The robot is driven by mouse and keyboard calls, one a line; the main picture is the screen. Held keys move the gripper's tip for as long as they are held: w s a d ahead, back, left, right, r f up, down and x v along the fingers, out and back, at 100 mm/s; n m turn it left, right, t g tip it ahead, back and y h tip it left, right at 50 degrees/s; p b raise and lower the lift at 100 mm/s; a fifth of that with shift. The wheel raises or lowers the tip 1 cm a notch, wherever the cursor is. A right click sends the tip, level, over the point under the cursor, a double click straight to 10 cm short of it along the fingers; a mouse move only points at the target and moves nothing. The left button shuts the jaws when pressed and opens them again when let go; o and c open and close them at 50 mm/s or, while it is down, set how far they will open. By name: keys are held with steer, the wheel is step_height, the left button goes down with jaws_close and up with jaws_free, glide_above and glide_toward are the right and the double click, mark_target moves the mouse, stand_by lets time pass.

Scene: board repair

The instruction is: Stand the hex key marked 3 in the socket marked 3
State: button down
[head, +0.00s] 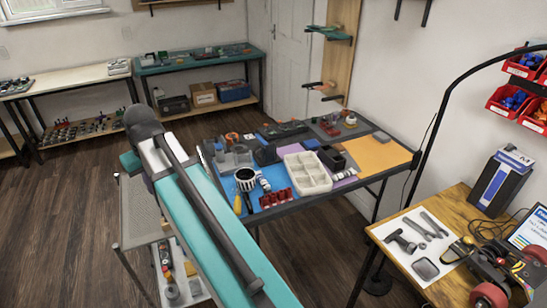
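I cannot pick out a hex key marked 3 or a socket marked 3; no markings are legible at this size. A small dark red block with an uneven top (274,198) sits at the front edge of the middle workbench (345,181), and I cannot tell whether it has sockets. Small tools and parts lie around it on a blue mat (264,217), too small to name surely. My gripper is not in view. A teal and grey beam, apparently my own arm, crosses the foreground and hides part of the bench's left side.
A white compartment tray (307,174), a black-and-white striped cup (246,180) and an orange mat (378,154) are on the middle bench. A wooden table (385,236) with tools on a white sheet stands at right. A grey cart (143,220) is at left. Wooden floor (75,215) is open at far left.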

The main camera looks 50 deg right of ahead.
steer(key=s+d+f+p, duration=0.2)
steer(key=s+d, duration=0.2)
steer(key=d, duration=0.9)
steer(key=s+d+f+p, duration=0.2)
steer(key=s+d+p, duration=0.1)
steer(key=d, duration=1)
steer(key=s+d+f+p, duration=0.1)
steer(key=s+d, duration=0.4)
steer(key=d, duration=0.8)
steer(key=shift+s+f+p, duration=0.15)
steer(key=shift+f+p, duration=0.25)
steer(key=shift+p, duration=0.3)
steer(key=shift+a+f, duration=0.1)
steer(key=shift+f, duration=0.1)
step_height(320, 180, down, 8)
steer(key=b, duration=0.4)
steer(key=shift+b, duration=0.35)
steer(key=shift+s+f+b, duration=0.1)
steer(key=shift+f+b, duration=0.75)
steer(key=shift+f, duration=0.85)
stand_by(0.4)
